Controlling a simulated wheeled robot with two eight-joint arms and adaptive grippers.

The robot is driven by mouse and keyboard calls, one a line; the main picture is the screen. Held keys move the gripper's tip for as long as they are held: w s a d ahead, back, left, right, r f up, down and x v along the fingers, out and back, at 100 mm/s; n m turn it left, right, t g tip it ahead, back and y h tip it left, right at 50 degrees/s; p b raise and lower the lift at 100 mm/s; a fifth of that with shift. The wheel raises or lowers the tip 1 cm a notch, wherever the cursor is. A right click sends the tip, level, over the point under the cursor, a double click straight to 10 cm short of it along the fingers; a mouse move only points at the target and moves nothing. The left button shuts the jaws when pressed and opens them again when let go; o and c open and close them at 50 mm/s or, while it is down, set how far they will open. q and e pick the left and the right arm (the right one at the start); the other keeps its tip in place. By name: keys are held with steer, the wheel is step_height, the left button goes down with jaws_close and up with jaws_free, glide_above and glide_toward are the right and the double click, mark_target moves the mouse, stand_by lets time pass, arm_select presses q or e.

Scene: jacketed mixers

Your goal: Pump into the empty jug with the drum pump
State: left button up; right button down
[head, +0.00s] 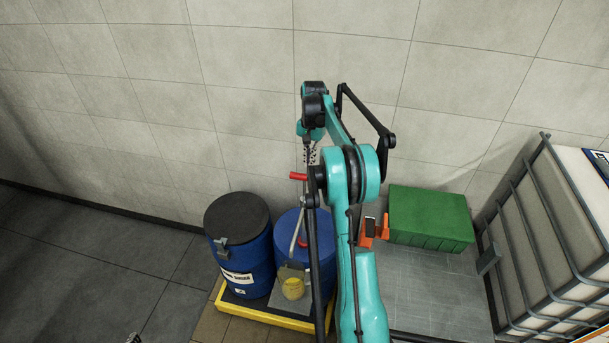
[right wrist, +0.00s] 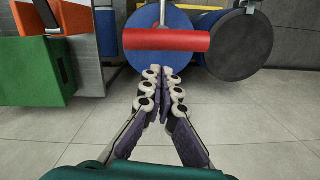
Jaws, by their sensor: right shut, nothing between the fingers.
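The drum pump's red handle (head: 298,176) sits on a lever above a blue drum (head: 320,250). It also shows in the right wrist view as a red bar (right wrist: 166,40) straight ahead. My right gripper (head: 311,157) is beside the handle, its fingers partly hidden in the head view. In the right wrist view the fingers (right wrist: 162,75) are closed together and empty, in line with the bar. A yellowish vessel (head: 293,288), apparently the jug, stands low in front of the drum. A small piece at the bottom left edge may be my left gripper (head: 133,338).
A blue drum with a black lid (head: 238,245) stands to the left. A yellow-edged tray (head: 265,316) lies under the drums. A green box (head: 431,217) and a caged white tank (head: 560,235) stand to the right. The floor at left is clear.

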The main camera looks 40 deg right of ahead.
mark_target(304, 175)
steer(key=r, duration=0.5)
steer(key=shift+w+d+r, duration=0.15)
steer(key=shift+d+r, duration=0.1)
steer(key=shift+r, duration=0.15)
stand_by(1.0)
steer(key=a+p, duration=0.1)
steer(key=p, duration=0.2)
steer(key=s+a+r+p, duration=0.1)
steer(key=p, duration=0.2)
steer(key=a+p, duration=0.1)
steer(key=p, duration=0.2)
steer(key=shift+s+a+r, duration=0.15)
steer(key=shift+s+r, duration=0.2)
steer(key=shift+f, duration=0.15)
steer(key=shift+s+a+f+b, duration=0.15)
steer(key=shift+f+b, duration=0.7)
steer(key=shift+f, duration=0.85)
steer(key=shift+a+f+b, duration=0.15)
steer(key=shift+f+b, duration=0.65)
steer(key=shift+f, duration=0.85)
